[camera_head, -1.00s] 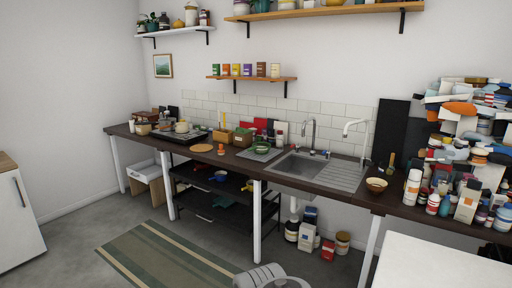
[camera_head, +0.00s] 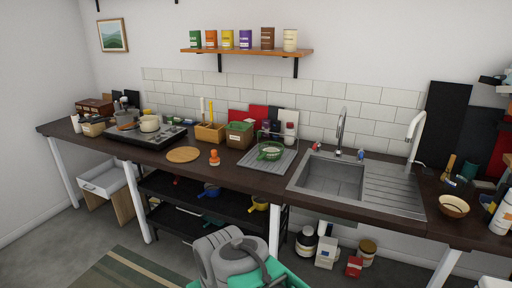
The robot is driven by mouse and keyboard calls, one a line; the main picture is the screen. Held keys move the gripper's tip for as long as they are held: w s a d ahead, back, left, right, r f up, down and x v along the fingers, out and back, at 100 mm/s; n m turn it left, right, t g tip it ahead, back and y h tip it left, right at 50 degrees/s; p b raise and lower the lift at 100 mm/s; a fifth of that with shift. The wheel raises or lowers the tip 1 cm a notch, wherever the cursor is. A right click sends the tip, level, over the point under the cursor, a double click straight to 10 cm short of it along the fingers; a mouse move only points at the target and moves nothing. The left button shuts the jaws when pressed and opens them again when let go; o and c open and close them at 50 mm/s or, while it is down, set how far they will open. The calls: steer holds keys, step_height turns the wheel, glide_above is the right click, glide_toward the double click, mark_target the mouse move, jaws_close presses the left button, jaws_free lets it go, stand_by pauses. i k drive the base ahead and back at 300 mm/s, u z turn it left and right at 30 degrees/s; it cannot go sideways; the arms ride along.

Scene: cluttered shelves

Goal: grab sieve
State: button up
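A green round item that looks like the sieve (camera_head: 270,151) sits on the grey drying mat (camera_head: 254,165) left of the sink, beside a dark wire rack. It is small in the camera_head view, so its mesh and handle cannot be made out clearly. Grey and teal parts of my own arm show at the bottom middle, well below and in front of the counter. My gripper's fingers do not show, and no part of me touches the green item.
The dark counter (camera_head: 232,170) carries a stove (camera_head: 146,138), a round wooden board (camera_head: 183,154), an orange bottle (camera_head: 214,158), a wooden box (camera_head: 239,135), a steel sink (camera_head: 333,178) and a bowl (camera_head: 453,206). A can shelf (camera_head: 247,52) hangs above.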

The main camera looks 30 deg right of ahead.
mark_target(271, 154)
steer(key=i, duration=0.15)
steer(key=z, duration=1.55)
steer(key=i, duration=1.75)
steer(key=u, duration=2)
